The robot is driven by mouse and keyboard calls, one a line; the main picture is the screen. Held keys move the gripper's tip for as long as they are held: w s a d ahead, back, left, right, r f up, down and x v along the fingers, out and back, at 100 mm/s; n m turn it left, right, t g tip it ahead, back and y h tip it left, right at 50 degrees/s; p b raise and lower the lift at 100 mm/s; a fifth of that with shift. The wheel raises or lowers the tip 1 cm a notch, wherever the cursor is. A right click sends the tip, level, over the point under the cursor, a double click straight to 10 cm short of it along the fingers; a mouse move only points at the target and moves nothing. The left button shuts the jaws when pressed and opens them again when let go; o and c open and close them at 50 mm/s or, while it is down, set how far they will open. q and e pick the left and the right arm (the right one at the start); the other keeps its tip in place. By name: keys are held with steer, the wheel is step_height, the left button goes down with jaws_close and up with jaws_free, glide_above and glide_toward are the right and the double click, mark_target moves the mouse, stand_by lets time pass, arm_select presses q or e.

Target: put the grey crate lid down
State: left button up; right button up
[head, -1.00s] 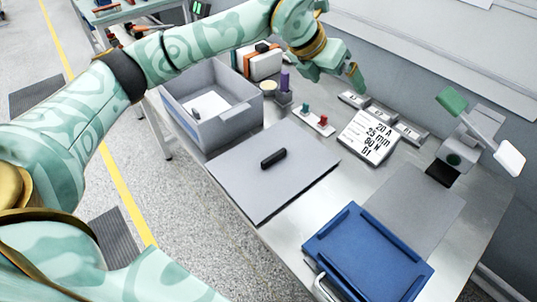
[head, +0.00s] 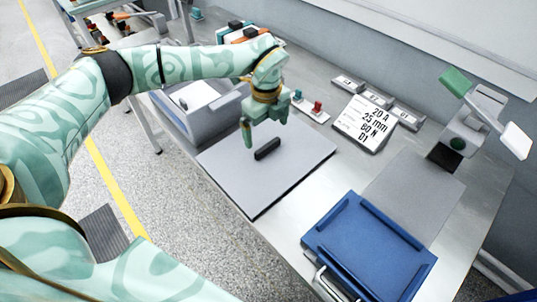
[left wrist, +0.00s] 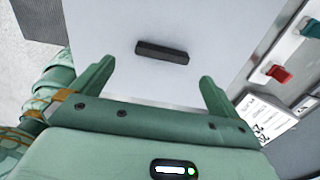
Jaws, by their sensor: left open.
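The grey crate lid (head: 285,183) lies flat on the bench, next to the grey crate, with a black bar handle (head: 267,148) on top. In the left wrist view the lid (left wrist: 200,65) fills much of the picture and its handle (left wrist: 162,52) lies beyond the fingertips. My left gripper (head: 265,132) is open and empty, just above and behind the handle. The grey crate (head: 205,125) stands open behind the lid, partly hidden by my left arm; a white piece shows inside it. My right gripper is not in view.
A blue tray (head: 372,246) stands at the front right, next to a bare grey mat (head: 415,185).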

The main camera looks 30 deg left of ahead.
mark_target(268, 145)
arm_select(q)
steer(key=f, duration=0.2)
steer(key=f+b, duration=0.1)
steer(key=f, duration=0.1)
steer(key=f+b, duration=0.1)
steer(key=f, duration=0.1)
steer(key=shift+w+f, duration=0.25)
steer(key=shift+f, duration=0.1)
steer(key=shift+r, duration=0.15)
steer(key=c, duration=1.1)
steer(key=shift+r, duration=0.1)
